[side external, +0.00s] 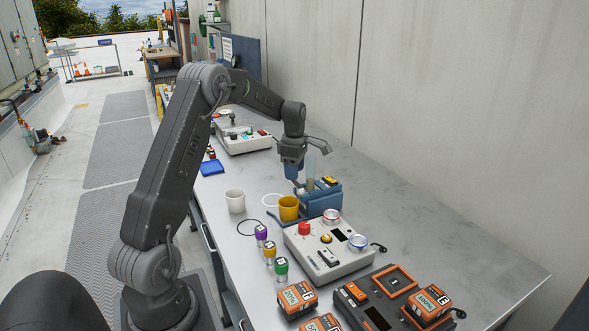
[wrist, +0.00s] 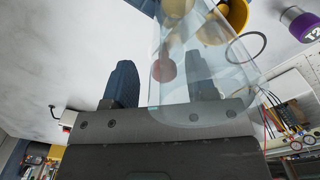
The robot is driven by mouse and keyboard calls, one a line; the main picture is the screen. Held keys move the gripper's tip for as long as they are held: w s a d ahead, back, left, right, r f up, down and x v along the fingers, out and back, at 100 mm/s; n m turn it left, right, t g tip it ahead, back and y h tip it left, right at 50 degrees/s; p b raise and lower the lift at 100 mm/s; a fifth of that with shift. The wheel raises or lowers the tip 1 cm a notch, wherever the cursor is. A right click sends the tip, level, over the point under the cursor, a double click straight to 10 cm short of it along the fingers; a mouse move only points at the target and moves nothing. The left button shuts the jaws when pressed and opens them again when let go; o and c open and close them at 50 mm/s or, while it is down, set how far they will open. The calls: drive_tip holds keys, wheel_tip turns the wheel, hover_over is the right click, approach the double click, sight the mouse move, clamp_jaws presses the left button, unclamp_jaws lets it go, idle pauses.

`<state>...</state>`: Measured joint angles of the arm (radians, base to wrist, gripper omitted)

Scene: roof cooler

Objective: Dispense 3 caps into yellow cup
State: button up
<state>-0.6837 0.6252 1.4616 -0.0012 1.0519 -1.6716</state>
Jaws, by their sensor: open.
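The yellow cup (side external: 289,210) stands on the grey table in front of a blue dispenser (side external: 322,199) with a clear upright tube (side external: 311,166). My gripper (side external: 297,186) is just above and behind the yellow cup, close to the tube. In the wrist view the fingers (wrist: 160,88) are open, with the clear tube (wrist: 195,85) in front of and partly over them. A reddish round piece (wrist: 164,70) and tan round pieces (wrist: 211,31) show through the tube; I cannot tell whether they are caps. The yellow cup (wrist: 237,12) shows at the top edge.
A white cup (side external: 235,201) stands left of the yellow cup. A control box (side external: 328,252) with a red button, coloured vials (side external: 269,250) and orange-labelled blocks (side external: 298,299) are nearer the camera. The table's right side is clear, along the wall.

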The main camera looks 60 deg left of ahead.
wheel_tip(320, 180, up, 14)
idle(0.6)
drive_tip(key=shift+f, duration=0.1)
idle(0.4)
drive_tip(key=s+d+r+m+t+y, duration=0.1)
drive_tip(key=s+d+r+m, duration=0.25)
drive_tip(key=d+m, duration=0.55)
drive_tip(key=s+d+r+m+t, duration=0.2)
drive_tip(key=s+d+m, duration=0.2)
drive_tip(key=d, duration=0.8)
drive_tip(key=s+d+f+m+t+h, duration=0.1)
drive_tip(key=s+d+f+m, duration=0.5)
drive_tip(key=s+d+m, duration=0.6)
drive_tip(key=shift+s+m+t, duration=0.8)
drive_tip(key=shift+s+m, duration=0.2)
drive_tip(key=shift+s, duration=0.15)
